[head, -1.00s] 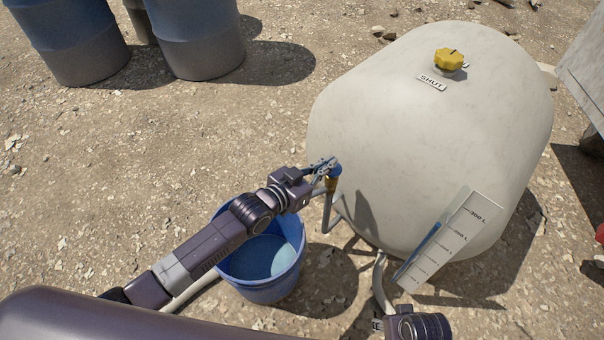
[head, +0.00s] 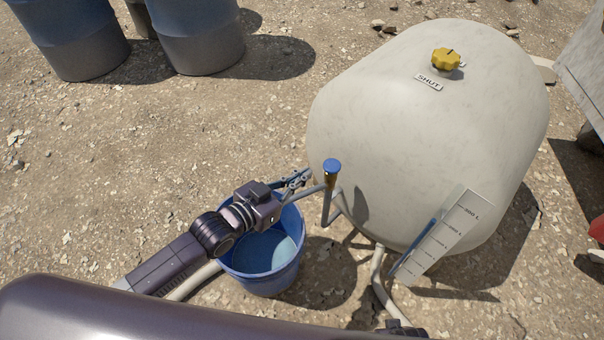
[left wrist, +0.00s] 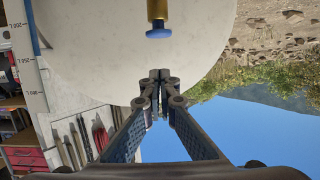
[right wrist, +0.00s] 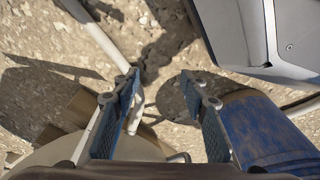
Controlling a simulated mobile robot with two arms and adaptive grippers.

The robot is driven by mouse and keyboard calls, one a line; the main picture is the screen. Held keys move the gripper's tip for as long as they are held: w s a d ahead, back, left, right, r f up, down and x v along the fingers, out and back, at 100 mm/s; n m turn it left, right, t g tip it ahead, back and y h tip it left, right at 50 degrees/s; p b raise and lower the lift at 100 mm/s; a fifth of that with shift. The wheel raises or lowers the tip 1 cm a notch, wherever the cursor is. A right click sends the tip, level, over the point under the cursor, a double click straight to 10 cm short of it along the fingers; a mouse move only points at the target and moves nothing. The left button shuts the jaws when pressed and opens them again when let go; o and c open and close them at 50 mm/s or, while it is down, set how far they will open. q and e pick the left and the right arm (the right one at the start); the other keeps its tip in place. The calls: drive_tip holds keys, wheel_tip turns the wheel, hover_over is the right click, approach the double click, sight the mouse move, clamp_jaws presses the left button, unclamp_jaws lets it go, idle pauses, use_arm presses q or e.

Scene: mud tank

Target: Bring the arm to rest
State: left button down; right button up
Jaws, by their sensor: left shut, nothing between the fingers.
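My left gripper (head: 297,180) is shut and empty above the far right rim of the blue bucket (head: 262,290). It is just left of the tap with the blue knob (head: 332,166) and apart from it. In the left wrist view the closed fingertips (left wrist: 160,76) sit below the blue knob (left wrist: 158,33) in the picture, with a gap between. My right gripper (right wrist: 160,80) is open, with bare ground showing between its fingers. In the head view only a bit of the right arm shows at the bottom edge.
The pale tank (head: 420,120) carries a yellow knob (head: 446,59), a "SHUT" label (head: 428,82) and a level gauge (head: 443,237). A grey pipe (head: 380,285) runs below it. Blue drums (head: 195,35) stand at the back left. The ground between drums and bucket is clear.

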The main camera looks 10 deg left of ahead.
idle(0.3)
